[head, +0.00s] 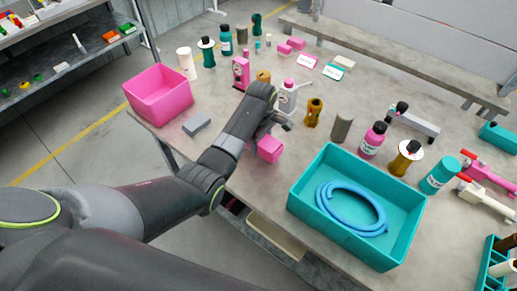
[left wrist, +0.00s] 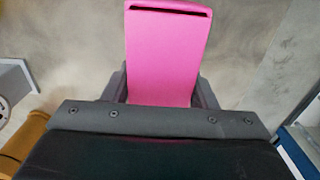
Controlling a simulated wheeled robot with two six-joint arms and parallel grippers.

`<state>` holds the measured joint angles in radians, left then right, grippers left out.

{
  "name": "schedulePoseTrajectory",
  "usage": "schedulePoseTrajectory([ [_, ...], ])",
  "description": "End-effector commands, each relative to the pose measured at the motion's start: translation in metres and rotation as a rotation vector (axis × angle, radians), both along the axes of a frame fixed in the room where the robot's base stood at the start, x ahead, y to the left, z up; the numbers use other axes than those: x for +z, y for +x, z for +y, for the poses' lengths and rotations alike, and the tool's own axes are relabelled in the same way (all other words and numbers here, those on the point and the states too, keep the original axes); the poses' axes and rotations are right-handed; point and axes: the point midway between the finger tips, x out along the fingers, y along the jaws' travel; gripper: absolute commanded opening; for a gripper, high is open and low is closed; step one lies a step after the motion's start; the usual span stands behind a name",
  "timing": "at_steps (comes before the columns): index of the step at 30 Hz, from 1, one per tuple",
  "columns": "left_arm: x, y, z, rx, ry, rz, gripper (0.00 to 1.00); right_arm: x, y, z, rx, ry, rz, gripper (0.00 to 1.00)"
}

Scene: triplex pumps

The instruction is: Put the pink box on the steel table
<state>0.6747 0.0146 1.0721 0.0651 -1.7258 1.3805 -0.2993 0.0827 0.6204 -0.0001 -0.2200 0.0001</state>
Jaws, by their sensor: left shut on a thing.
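The pink box (head: 270,149) is a small block near the front edge of the steel table (head: 360,90) in the head view. My left gripper (head: 272,133) is shut on it. In the left wrist view the pink box (left wrist: 165,55) stretches away from between the dark fingers, with a dark slot at its far end. I cannot tell whether it touches the tabletop or hangs just above it. My right gripper is not in view.
A teal tray (head: 408,225) with a blue hose (head: 350,207) stands right of the box. A pink bin (head: 158,95) and a grey block (head: 197,123) are to the left. Several bottles crowd behind the gripper. The table's middle back has bare room.

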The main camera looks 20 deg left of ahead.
Motion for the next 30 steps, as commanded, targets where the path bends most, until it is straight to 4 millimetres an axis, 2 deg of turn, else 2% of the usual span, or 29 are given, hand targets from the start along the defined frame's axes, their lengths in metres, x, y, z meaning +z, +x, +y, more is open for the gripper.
schedulePoseTrajectory([
  [11, -0.040, 0.000, 0.000, -0.001, 0.000, -0.001, 0.22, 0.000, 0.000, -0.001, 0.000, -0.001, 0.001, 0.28],
  [23, -0.046, 0.000, 0.000, -0.002, -0.001, -0.002, 0.22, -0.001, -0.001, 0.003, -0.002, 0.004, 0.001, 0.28],
  [24, -0.047, 0.000, 0.000, -0.001, 0.000, -0.001, 0.54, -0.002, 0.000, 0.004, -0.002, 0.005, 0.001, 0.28],
  [29, -0.046, 0.000, 0.000, -0.001, 0.000, -0.001, 0.74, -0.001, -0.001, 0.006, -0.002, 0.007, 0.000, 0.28],
  [30, -0.046, 0.000, 0.000, -0.001, 0.000, -0.001, 0.74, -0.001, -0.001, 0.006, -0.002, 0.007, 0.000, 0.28],
])
